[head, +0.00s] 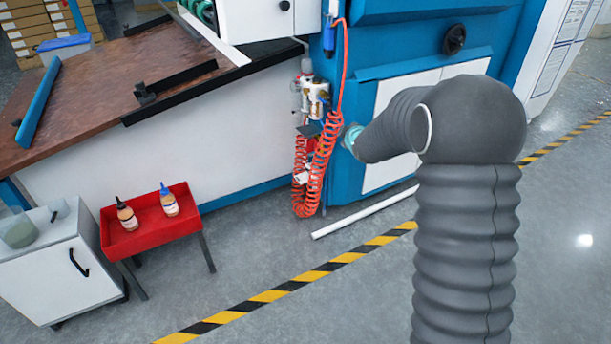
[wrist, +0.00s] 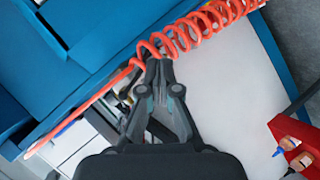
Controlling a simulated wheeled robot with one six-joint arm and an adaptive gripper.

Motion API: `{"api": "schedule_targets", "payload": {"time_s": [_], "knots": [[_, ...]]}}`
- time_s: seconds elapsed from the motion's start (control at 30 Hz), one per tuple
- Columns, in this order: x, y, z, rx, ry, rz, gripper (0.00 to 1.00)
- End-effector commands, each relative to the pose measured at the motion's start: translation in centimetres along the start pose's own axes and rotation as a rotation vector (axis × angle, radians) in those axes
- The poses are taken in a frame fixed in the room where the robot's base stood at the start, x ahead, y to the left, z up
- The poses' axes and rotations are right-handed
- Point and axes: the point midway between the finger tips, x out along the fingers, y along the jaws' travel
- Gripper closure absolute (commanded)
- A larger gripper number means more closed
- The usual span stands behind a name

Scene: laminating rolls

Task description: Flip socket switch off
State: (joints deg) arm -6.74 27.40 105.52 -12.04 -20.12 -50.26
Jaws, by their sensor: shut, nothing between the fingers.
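My gripper (wrist: 160,72) is shut and empty in the wrist view, its dark fingers meeting in front of the blue machine's side. I cannot clearly pick out a socket or its switch in either view. Small white and grey fittings (wrist: 124,98) lie behind and left of the fingers, partly hidden by them. An orange coiled hose (wrist: 205,22) passes just beyond the fingertips; I cannot tell whether they touch it. In the head view my sleeved arm reaches left toward the fittings (head: 317,98) and the coiled hose (head: 322,160), and its end is mostly hidden.
The blue machine (head: 395,60) stands behind the hose. A red tray table (head: 150,220) with two bottles, a white cabinet (head: 60,285) and a brown-topped table (head: 90,105) are at left. A white rod (head: 365,211) lies on the floor, near striped tape (head: 270,296). The front floor is clear.

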Motion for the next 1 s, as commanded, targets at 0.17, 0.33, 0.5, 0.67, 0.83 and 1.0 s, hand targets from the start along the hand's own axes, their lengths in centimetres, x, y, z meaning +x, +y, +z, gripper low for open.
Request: {"api": "schedule_targets", "payload": {"time_s": [0.17,0.33,0.5,0.67,0.83,1.0], "knots": [[7.5,-5.7,0.6,-0.16,0.102,0.051,1.0],[13.1,-11.5,1.2,-0.303,0.2,0.117,1.0],[17.2,-18.1,2.0,-0.432,0.293,0.193,1.0],[19.4,-23.2,2.9,-0.518,0.358,0.259,1.0],[20.2,-26.1,3.3,-0.567,0.396,0.302,1.0],[20.3,-26.8,3.4,-0.58,0.405,0.315,1.0]]}}
